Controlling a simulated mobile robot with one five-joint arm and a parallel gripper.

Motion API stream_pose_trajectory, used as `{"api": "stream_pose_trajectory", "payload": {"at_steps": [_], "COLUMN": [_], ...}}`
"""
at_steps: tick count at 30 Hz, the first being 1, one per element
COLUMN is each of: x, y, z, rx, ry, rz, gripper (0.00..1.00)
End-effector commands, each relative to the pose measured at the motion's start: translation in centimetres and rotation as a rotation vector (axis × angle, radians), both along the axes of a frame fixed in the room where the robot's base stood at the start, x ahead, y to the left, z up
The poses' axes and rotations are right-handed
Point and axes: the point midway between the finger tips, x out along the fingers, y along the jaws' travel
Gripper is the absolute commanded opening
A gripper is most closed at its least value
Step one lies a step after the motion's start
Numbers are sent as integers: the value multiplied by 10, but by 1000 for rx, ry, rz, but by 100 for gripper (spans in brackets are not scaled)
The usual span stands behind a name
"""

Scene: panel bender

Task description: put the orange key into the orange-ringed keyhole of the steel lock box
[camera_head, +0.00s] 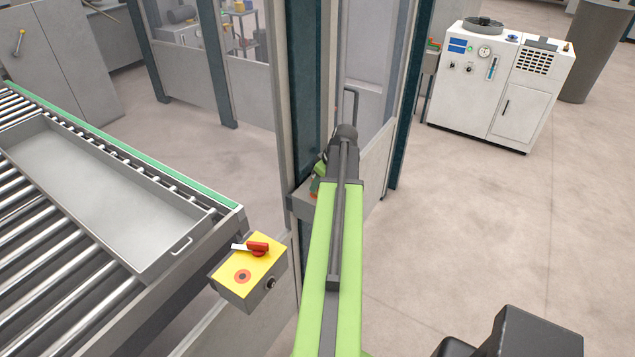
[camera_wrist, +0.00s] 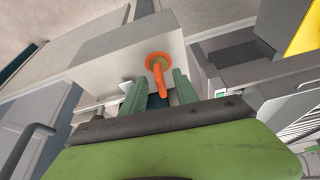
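The steel lock box (camera_head: 303,205) is a grey box beside the post in the head view, and it fills the upper middle of the wrist view (camera_wrist: 110,55). An orange ring (camera_wrist: 150,57) shows on it. The orange key (camera_wrist: 162,84) runs from the ring toward my gripper, its far end at the ring; I cannot tell how deep it sits. My gripper (camera_wrist: 160,82) has its two green fingers apart, one on each side of the key, with gaps visible. In the head view my gripper (camera_head: 318,180) is at the box, partly hidden by my arm.
A yellow-topped switch box (camera_head: 260,258) with a red handle stands left of my arm, beside a roller conveyor (camera_head: 60,285) carrying a grey tray (camera_head: 165,262). Dark posts and panels (camera_head: 300,110) stand close to the lock box. Open floor lies right, before a white cabinet (camera_head: 475,100).

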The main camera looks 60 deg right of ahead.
Motion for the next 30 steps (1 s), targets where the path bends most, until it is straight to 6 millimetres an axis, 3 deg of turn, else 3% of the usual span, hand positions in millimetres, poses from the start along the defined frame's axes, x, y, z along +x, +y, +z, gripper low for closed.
{"api": "stream_pose_trajectory", "payload": {"at_steps": [1,16,21,30], "x": [-4,-49,-56,-57], "y": [1,6,6,6], "z": [19,128,142,139], "rx": [0,0,0,0], "ry": [0,-1,-1,-1], "rz": [-1,-1,1,1], "gripper": [36,36,36,36]}}
